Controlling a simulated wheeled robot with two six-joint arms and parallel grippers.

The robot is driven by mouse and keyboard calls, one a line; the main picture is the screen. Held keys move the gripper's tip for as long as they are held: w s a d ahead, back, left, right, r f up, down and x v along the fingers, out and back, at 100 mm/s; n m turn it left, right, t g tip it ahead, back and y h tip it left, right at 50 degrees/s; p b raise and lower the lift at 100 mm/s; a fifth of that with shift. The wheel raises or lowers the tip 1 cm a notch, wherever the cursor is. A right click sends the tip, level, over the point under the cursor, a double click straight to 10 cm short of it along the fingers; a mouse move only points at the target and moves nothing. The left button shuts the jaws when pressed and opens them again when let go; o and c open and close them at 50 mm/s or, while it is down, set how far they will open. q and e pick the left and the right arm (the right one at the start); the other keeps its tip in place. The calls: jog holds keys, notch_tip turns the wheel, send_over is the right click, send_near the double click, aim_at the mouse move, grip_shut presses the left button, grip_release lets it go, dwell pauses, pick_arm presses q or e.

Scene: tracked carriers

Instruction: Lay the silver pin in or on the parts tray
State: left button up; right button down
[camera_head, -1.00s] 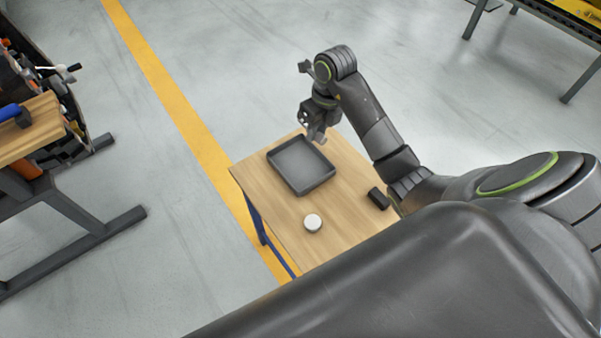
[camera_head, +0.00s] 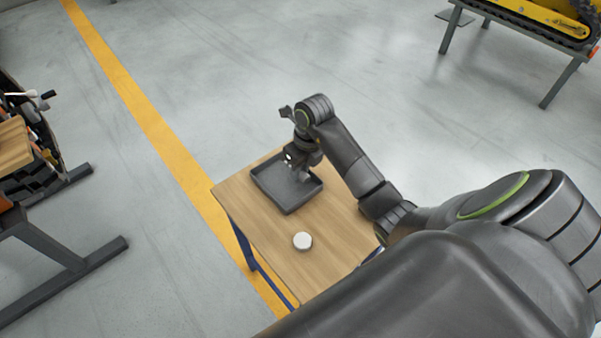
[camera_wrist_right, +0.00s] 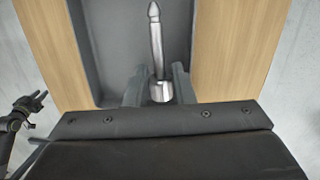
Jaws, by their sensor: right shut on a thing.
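The silver pin (camera_wrist_right: 157,45) is a metal rod with a pointed tip and a thicker base, seen in the right wrist view. My right gripper (camera_wrist_right: 160,88) is shut on its thick base end. The dark grey parts tray (camera_wrist_right: 92,50) lies behind the pin in that view. In the head view, the right gripper (camera_head: 299,169) hangs over the far right part of the parts tray (camera_head: 286,207). I cannot tell whether the pin touches the tray floor. The pin is not clear in the head view. My left gripper does not show there.
The tray sits on a wooden table (camera_head: 251,218). A white round thing (camera_head: 302,241) stands near the table's front. A dark jointed part (camera_wrist_right: 22,108) at the wrist view's left edge is unclear. A bench (camera_head: 40,225) stands at left, with open floor between.

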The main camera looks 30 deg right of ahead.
jog(key=shift+f, duration=0.85)
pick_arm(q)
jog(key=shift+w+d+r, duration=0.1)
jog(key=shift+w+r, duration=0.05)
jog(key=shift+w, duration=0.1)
pick_arm(e)
jog(key=shift+f, duration=0.15)
jog(key=c, duration=1.5)
grip_release()
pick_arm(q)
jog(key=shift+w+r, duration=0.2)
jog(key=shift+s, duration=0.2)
